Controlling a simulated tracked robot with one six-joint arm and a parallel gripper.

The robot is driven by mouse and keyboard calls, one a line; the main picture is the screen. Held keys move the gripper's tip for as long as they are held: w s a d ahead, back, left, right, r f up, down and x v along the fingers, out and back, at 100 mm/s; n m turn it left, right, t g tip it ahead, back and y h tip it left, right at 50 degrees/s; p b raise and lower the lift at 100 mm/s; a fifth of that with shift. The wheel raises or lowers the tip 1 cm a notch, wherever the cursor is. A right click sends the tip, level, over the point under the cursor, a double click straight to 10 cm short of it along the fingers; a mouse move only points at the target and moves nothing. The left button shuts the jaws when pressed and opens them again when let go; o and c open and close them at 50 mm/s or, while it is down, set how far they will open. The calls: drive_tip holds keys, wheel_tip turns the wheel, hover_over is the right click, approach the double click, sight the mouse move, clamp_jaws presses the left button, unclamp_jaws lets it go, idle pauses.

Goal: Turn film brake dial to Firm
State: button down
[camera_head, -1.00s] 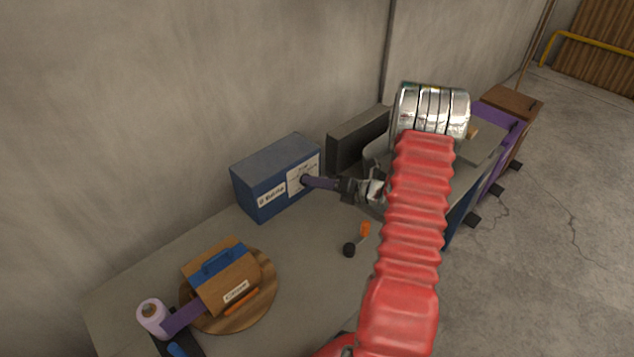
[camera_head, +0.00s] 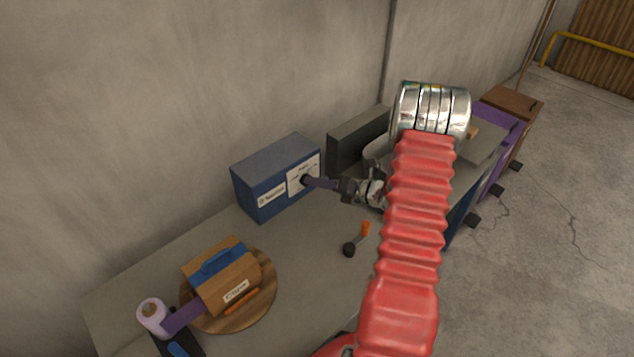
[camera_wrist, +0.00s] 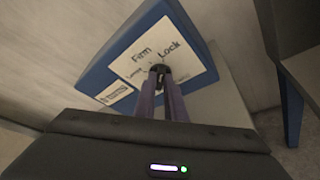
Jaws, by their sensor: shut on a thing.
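The film brake is a blue box (camera_head: 262,178) against the wall, with a white label plate on its face. In the wrist view the plate (camera_wrist: 180,40) reads "Firm" at the top and "Lock" to the right, with smaller words partly hidden. The dark dial (camera_wrist: 158,72) sits at the middle of the plate. My gripper (camera_wrist: 160,80) is shut on the dial, its purple fingers reaching straight to the face. The dial's pointer direction is too small to tell. In the head view my gripper (camera_head: 311,181) touches the front of the box.
A round wooden board (camera_head: 268,283) holds a cardboard box (camera_head: 220,275) with a blue band, beside a roll (camera_head: 152,316). A small black-and-orange tool (camera_head: 357,240) lies on the bench. A dark panel (camera_head: 355,142) stands right of the blue box.

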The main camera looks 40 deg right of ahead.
drive_tip(key=n, duration=0.1)
drive_tip(key=n+h, duration=0.2)
drive_tip(key=shift+a+r+n, duration=0.1)
drive_tip(key=shift+a+n, duration=0.15)
drive_tip(key=shift+n, duration=0.15)
drive_tip(key=n+h, duration=0.2)
drive_tip(key=shift+a+n, duration=0.2)
drive_tip(key=shift+n, duration=0.1)
drive_tip(key=shift+h, duration=0.3)
drive_tip(key=c, duration=1.8)
unclamp_jaws()
drive_tip(key=shift+a, duration=0.1)
drive_tip(key=v, duration=1.4)
